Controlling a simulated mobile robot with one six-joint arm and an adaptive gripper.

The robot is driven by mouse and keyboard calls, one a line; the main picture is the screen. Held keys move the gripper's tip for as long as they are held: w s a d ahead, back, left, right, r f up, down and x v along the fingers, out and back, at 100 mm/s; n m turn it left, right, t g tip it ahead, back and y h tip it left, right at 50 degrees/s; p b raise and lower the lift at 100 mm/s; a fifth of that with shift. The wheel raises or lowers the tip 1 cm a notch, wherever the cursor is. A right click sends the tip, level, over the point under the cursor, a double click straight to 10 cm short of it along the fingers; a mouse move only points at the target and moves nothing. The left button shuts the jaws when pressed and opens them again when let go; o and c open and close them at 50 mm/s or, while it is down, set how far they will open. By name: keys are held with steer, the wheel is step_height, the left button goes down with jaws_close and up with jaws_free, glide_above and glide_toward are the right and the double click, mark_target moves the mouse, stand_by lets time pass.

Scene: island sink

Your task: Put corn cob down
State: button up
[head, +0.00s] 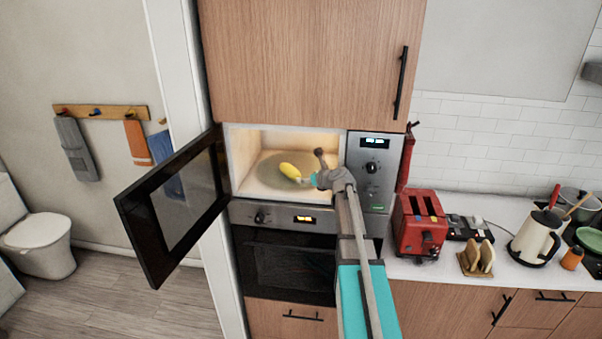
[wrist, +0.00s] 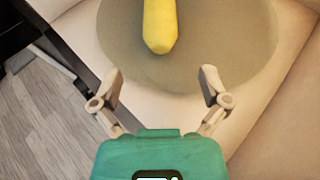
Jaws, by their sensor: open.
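The yellow corn cob (head: 290,170) lies on the round turntable plate (head: 264,181) inside the open, lit microwave (head: 244,156). In the wrist view the corn cob (wrist: 160,24) rests on the greenish plate (wrist: 245,50), its near end just ahead of my gripper and its far end cut off by the picture's top. My gripper (wrist: 160,75) is open and empty, its two fingers spread wide at the plate's near edge and apart from the cob. In the head view my gripper (head: 307,180) is at the microwave's mouth, right of the cob.
The microwave door (head: 184,200) stands open to the left. The control panel (head: 372,175) is right of the opening, and an oven (head: 285,265) is below. A red toaster (head: 420,225) and a kettle (head: 536,237) stand on the counter at right.

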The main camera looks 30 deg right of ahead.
steer(key=shift+p+v, duration=0.5)
steer(key=shift+v, duration=1.35)
steer(key=shift+a, duration=0.1)
steer(key=s+a+f+n+g, duration=0.2)
steer(key=s+a+f+n, duration=0.15)
steer(key=a+n, duration=0.3)
steer(key=s+a+f+n+g+y, duration=0.1)
steer(key=s+a+f+n+g, duration=0.2)
steer(key=a+n, duration=0.35)
steer(key=s+a+f+n+g, duration=0.1)
steer(key=s+a+n+g, duration=0.1)
steer(key=s+a+n, duration=0.45)
steer(key=s+a+f+n+g+h, duration=0.1)
steer(key=s+a+f+n+g, duration=0.1)
steer(key=s+n, duration=0.4)
steer(key=s+a+f+n+g+h, duration=0.2)
steer(key=s+a+n+g, duration=0.2)
steer(key=s+a+n, duration=0.3)
steer(key=shift+s+n+h, duration=0.3)
steer(key=shift+n, duration=0.35)
steer(key=shift+a+f, duration=0.15)
